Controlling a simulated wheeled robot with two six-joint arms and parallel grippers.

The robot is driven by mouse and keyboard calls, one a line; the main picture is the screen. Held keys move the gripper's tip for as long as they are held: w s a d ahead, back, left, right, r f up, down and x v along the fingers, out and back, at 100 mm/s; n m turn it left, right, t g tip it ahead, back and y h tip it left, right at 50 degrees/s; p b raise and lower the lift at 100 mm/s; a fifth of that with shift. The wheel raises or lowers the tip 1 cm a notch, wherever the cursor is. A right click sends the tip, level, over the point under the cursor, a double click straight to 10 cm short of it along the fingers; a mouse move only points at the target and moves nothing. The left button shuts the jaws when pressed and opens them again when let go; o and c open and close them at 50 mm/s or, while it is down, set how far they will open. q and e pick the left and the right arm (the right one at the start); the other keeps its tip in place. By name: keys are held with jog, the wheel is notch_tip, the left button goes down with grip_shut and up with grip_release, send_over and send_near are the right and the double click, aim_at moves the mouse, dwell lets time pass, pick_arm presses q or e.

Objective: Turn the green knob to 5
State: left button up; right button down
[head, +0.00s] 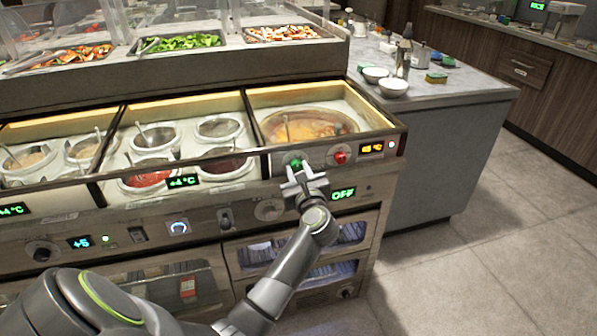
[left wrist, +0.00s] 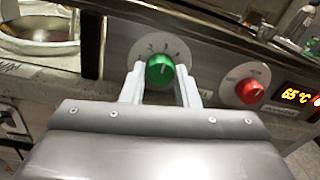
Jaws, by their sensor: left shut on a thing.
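The green knob (head: 296,163) sits on the front panel below the soup well. In the left wrist view the green knob (left wrist: 160,69) is between the two pale fingers of my left gripper (left wrist: 160,82), which is shut on it. A pale dial plate (left wrist: 150,47) with small numerals shows above the knob; its lower part is hidden by the knob and gripper. A light mark on the knob's face points roughly upward, but the exact number it meets is hard to read. In the head view my left gripper (head: 302,180) covers the knob's lower part. My right gripper is out of view.
A red knob (head: 340,157) and an orange temperature display (head: 372,148) are right of the green knob. A green OFF display (head: 343,194) and a grey dial (head: 268,209) are below. The soup well (head: 350,119) and sauce pots (head: 156,138) lie behind the panel.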

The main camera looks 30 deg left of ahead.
pick_arm(q)
jog(key=shift+r+m+p, duration=0.15)
jog(key=shift+m+p, duration=0.25)
jog(key=shift+p, duration=0.15)
jog(key=shift+r+m+p, duration=0.1)
jog(key=shift+m+p, duration=0.5)
jog(key=shift+p, duration=0.2)
jog(key=m+p, duration=0.3)
jog(key=p, duration=0.1)
jog(key=shift+r, duration=0.1)
jog(key=m+p, duration=0.5)
jog(key=shift+m, duration=0.4)
jog(key=m+p, duration=0.2)
jog(key=shift+m+g+p, duration=0.4)
jog(key=shift+f+m+p, duration=0.2)
jog(key=shift+m+p, duration=0.35)
jog(key=shift+m, duration=0.35)
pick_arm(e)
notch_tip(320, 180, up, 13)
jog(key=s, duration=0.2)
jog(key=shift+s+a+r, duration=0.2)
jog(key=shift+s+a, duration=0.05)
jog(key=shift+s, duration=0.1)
pick_arm(q)
jog(key=shift+f, duration=0.1)
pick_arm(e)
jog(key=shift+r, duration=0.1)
pick_arm(q)
jog(key=o, duration=1)
jog(key=shift+w+d, duration=0.1)
